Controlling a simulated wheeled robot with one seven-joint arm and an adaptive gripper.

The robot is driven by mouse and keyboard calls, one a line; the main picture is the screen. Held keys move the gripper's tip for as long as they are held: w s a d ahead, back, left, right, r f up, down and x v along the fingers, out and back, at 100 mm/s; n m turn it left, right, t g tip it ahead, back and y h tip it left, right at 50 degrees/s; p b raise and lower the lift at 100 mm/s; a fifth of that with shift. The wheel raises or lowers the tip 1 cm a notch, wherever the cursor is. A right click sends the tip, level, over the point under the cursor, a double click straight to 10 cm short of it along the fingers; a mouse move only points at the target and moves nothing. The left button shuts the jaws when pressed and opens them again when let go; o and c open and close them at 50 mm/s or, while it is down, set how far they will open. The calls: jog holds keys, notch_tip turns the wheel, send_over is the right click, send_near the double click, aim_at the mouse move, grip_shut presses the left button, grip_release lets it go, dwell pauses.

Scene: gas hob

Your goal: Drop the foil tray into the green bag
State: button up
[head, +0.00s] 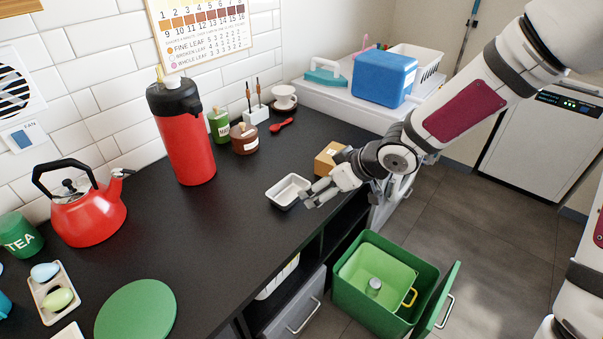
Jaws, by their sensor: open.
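The foil tray (289,191) is a small, silvery, open rectangular tray lying on the black counter near its right edge. My gripper (306,201) is open and just to the right of the tray, with its fingertips close to the tray's right rim. I cannot tell whether they touch it. The green bag (376,265) appears as a light green liner inside a darker green bin on the floor below the counter edge. The bin's lid stands open to the right. A small grey cylindrical item (373,287) lies inside.
A cardboard-coloured box (328,158) sits just behind my gripper. A red flask (183,135), a red kettle (85,210) and a green round mat (136,311) stand on the counter. A blue box (384,78) is at the back right. The counter left of the tray is clear.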

jog(key=y+b, duration=0.1)
jog(key=b, duration=0.2)
send_near(282, 192)
jog(key=shift+d+f, duration=0.15)
jog(key=shift+f, duration=0.2)
jog(key=shift+a+b+x, duration=0.25)
jog(key=shift+b+x, duration=0.8)
jog(key=shift+x, duration=1.9)
jog(key=shift+r, duration=0.2)
jog(key=shift+c, duration=0.6)
jog(key=c, duration=0.5)
